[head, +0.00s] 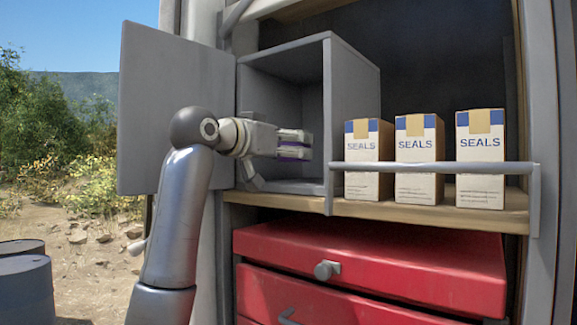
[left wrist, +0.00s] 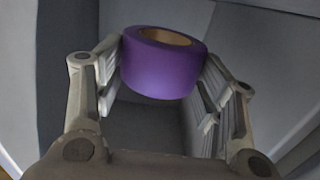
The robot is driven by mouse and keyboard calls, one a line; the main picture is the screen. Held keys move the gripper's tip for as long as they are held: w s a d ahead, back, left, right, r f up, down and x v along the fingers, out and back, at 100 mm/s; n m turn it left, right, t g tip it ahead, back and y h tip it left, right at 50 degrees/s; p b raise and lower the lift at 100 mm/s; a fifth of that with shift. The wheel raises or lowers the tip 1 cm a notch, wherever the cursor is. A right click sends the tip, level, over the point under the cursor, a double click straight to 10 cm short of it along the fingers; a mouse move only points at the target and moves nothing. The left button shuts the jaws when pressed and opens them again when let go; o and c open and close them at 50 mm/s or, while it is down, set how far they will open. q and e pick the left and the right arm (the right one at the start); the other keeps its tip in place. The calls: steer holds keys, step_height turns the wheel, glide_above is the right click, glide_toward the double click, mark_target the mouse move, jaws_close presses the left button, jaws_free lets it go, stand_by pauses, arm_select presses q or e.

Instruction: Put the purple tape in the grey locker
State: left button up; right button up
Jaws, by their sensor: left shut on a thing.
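The purple tape (left wrist: 160,72) is a roll held between the two fingers of my left gripper (left wrist: 160,85) in the left wrist view. In the head view my left gripper (head: 295,145) is at the mouth of the grey locker (head: 353,95), and a strip of the purple tape (head: 294,155) shows between its fingers. The locker stands on the shelf with its door (head: 175,110) swung open to the left. The locker floor shows below the gripper, and the tape is held above it. My right gripper is not in view.
Several white SEALS boxes, including one beside the locker (head: 369,160), stand on the wooden shelf (head: 400,210) behind a grey rail (head: 440,168). Red drawers (head: 370,265) are below. Dark barrels (head: 25,290) stand outside at the lower left.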

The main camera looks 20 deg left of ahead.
mark_target(288, 183)
arm_select(q)
steer(key=f, duration=0.2)
steer(key=f+p, duration=0.1)
steer(key=shift+w+d, duration=0.25)
steer(key=shift+w, duration=0.1)
steer(key=shift+s+a+f, duration=0.25)
steer(key=shift+s+f, duration=0.2)
steer(key=shift+f, duration=0.05)
steer(key=shift+w+d+f, duration=0.15)
steer(key=shift+w+f, duration=0.1)
steer(key=o, duration=1.1)
steer(key=shift+r, duration=0.1)
steer(key=shift+o, duration=0.2)
steer(key=shift+s, duration=0.15)
